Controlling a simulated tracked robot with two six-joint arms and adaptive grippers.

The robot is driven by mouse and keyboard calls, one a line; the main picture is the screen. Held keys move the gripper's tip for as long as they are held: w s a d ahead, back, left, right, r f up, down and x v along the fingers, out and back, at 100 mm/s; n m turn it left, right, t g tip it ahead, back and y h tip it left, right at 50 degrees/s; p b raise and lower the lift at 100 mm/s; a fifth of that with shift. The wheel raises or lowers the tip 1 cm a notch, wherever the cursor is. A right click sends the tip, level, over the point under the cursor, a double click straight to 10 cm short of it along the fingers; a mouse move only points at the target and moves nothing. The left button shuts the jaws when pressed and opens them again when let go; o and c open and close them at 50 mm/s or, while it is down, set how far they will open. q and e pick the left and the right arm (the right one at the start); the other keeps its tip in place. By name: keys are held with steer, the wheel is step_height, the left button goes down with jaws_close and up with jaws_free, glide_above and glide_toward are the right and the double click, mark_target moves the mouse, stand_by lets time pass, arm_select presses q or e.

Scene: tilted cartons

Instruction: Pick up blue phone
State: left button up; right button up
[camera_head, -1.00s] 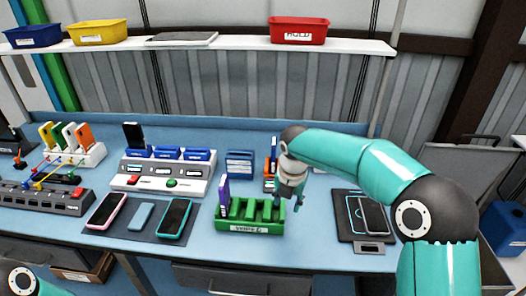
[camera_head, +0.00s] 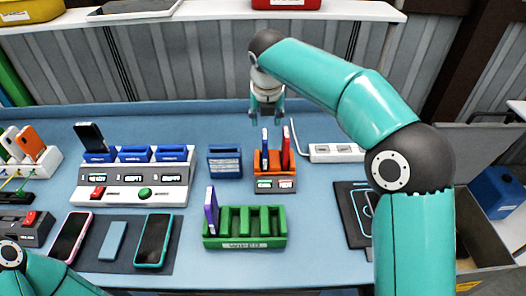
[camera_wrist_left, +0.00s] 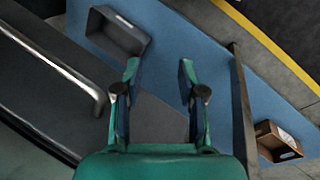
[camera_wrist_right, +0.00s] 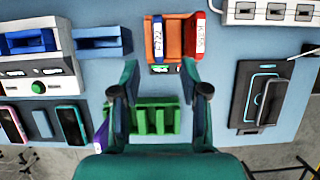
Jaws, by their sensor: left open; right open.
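A slim blue-edged phone (camera_head: 265,148) stands upright in the left slot of the orange stand (camera_head: 275,184), beside a red one (camera_head: 286,152). In the right wrist view the blue-edged phone (camera_wrist_right: 158,38) carries a white label. My right gripper (camera_head: 267,112) is open and empty, above and behind the orange stand in the head view. The right wrist view shows its fingers (camera_wrist_right: 160,70) apart, with the green rack (camera_wrist_right: 155,103) between them. My left gripper (camera_wrist_left: 158,75) is open and empty, away from the phones. A flat light-blue slab (camera_head: 112,240) lies on the dark mat.
The green rack (camera_head: 244,242) holds a purple phone (camera_head: 211,210) at its left end. A blue holder (camera_head: 224,161) stands left of the orange stand. A white power strip (camera_head: 336,153) lies to the right. A white console (camera_head: 135,195) holds a dark phone (camera_head: 90,136).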

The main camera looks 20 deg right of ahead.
mark_target(265, 134)
steer(key=x, duration=0.7)
steer(key=shift+p+x, duration=1)
steer(key=shift+x, duration=1.7)
steer(key=shift+w+a, duration=0.1)
jaws_close()
